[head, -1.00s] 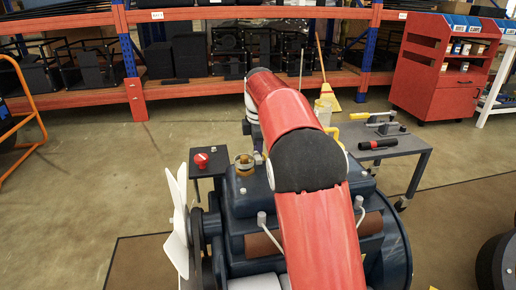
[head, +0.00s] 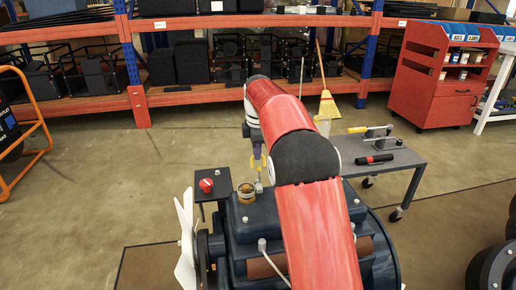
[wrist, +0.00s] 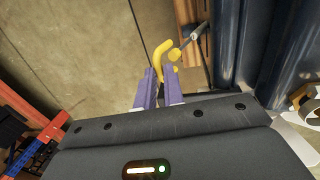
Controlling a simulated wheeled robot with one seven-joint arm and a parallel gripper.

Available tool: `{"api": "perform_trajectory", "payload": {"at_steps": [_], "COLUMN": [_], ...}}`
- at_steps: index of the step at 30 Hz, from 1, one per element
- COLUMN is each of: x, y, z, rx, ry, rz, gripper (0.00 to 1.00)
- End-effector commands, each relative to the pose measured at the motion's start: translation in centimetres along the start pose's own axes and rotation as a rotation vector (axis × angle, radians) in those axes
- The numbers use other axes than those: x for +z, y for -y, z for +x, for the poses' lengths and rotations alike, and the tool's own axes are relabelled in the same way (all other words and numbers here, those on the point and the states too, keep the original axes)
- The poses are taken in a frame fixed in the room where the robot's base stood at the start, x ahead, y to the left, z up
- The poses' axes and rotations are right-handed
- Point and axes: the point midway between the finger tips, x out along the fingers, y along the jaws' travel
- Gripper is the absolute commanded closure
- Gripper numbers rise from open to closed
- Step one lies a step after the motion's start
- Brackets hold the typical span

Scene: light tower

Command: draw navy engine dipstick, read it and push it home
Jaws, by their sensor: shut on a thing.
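The navy engine (head: 240,235) stands in front of me in the head view, partly covered by my red arm. My gripper (head: 257,150) shows just left of the arm, above the engine's far side. In the wrist view its purple fingers (wrist: 159,90) are shut on a yellow curved handle (wrist: 163,62), which looks like the dipstick's. In the head view yellow (head: 257,164) shows below the fingers, above a grey fitting. I cannot tell how far the dipstick is drawn, and no reading is visible.
A small dark stand with a red knob (head: 206,186) is left of the engine, near the white fan (head: 187,245). A grey cart (head: 385,165) with tools is at right. A broom (head: 328,100), shelves and a red cabinet (head: 437,75) stand behind.

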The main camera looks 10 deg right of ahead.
Motion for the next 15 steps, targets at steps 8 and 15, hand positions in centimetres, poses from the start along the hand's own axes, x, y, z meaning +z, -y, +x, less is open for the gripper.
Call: {"api": "perform_trajectory", "payload": {"at_steps": [8,15], "x": [0.0,0.0], "y": [-2.7,-3.0], "z": [-4.1,-4.4], "rx": [0.004,0.003], "ry": [-0.001,-0.001], "rz": [0.002,0.002], "gripper": [1.00,1.00]}}
